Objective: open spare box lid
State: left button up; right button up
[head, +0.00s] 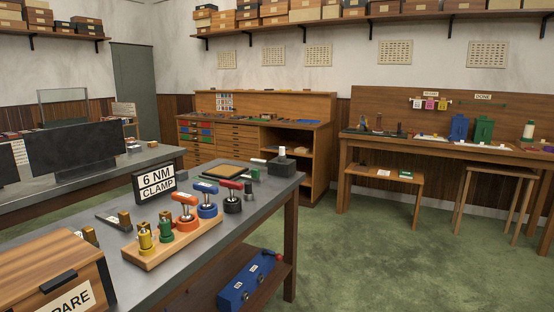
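The spare box (52,275) is a wooden box at the lower left of the head view, on the near end of the grey bench. Its front has a white label, partly cut off by the picture's edge, ending in "PARE". Its wooden lid (45,252) lies shut on top, with a dark handle (58,282) at the front edge. The box's left and lower parts are outside the picture. Neither of my grippers is in view.
A blue case (248,280) sits on the shelf below. Green floor (390,260) is clear to the right.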

aim_at(46, 262)
jog(key=u, duration=1.3)
